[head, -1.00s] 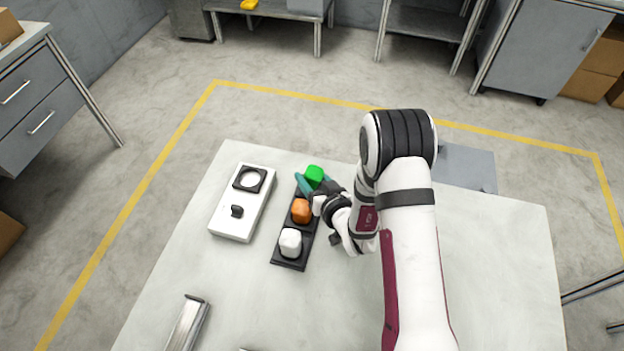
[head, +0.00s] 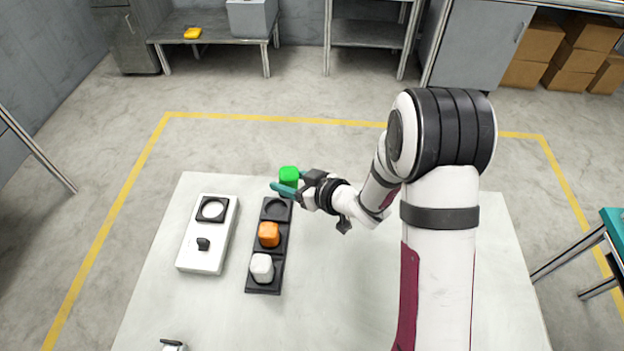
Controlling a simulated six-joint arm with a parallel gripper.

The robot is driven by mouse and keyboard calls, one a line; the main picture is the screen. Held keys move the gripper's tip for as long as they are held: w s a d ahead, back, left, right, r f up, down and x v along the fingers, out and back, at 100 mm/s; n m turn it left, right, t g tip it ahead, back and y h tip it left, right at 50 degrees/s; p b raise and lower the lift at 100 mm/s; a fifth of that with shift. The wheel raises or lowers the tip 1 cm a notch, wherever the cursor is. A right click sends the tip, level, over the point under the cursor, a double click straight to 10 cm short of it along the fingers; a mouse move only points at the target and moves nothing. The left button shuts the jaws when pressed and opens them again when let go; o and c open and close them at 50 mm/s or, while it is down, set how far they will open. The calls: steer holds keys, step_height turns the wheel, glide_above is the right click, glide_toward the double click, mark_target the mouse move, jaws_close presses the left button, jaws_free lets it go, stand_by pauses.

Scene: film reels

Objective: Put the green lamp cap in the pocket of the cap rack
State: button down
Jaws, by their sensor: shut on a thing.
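The green lamp cap (head: 289,174) is held between the teal fingers of my gripper (head: 287,183), which is shut on it. The cap appears raised, just beyond the far end of the black cap rack (head: 264,287). The rack has three pockets in a row. The far pocket (head: 277,208) shows empty, with a round recess. An orange cap (head: 269,234) sits in the middle pocket and a white cap (head: 262,268) in the near one. The gripper comes in from the right. The lower part of the green cap is partly hidden by a finger.
A white box (head: 203,258) with a black-framed white disc (head: 213,209) and a small black knob (head: 203,244) stands left of the rack. A metal piece (head: 173,345) shows at the near edge of view. The table (head: 330,290) is clear right of the rack.

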steer(key=a+f, duration=0.1)
steer(key=f, duration=0.1)
steer(key=a+f+n+g, duration=0.1)
steer(key=f, duration=0.1)
steer(key=a+f+n, duration=0.1)
steer(key=a+f, duration=0.1)
steer(key=shift+f, duration=0.95)
steer(key=shift+f, duration=0.6)
steer(key=shift+c, duration=0.5)
jaws_free()
